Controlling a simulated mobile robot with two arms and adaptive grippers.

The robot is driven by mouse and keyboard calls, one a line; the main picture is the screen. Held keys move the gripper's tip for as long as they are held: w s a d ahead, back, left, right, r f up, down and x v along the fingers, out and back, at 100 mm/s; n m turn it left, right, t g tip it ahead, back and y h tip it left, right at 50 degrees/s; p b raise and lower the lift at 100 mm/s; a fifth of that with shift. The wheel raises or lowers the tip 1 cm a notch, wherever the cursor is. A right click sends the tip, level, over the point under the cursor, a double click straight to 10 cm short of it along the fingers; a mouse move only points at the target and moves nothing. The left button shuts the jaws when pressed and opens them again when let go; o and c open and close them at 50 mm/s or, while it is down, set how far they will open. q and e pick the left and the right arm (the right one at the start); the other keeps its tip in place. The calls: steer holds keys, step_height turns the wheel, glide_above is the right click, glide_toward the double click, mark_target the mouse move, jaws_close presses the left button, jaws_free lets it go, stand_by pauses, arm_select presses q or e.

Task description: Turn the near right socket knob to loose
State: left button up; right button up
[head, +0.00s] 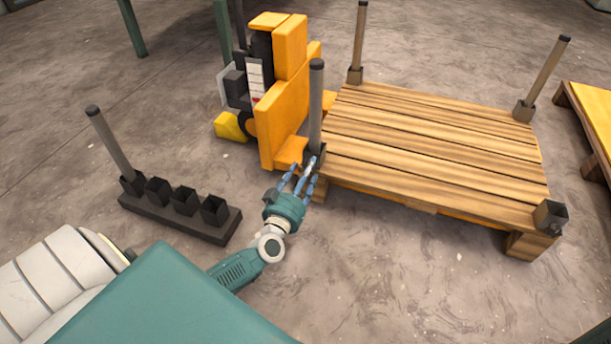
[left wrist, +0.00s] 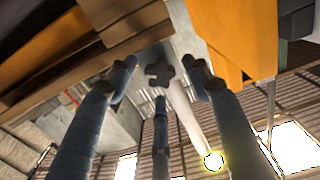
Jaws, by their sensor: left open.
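The near right socket (head: 550,214) is a dark, empty block at the pallet's near right corner; I cannot make out its knob. My left gripper (head: 306,175) is well to the left of it, at the pallet's near left corner. Its blue fingers are open, close to the near left socket, which holds an upright grey post (head: 316,105) and is partly hidden behind them. In the left wrist view, a dark cross-shaped knob (left wrist: 160,73) lies ahead of the spread fingers (left wrist: 160,95); they do not appear closed on it. My right gripper is not in view.
The wooden pallet (head: 430,140) has posts in its two far sockets. A black rack (head: 180,215) with one post is farther left. The floor before the pallet is clear.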

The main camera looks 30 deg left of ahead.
arm_select(q)
steer(key=shift+w, duration=0.2)
steer(key=shift+c, duration=0.5)
steer(key=c, duration=1.1)
steer(key=shift+o, duration=0.2)
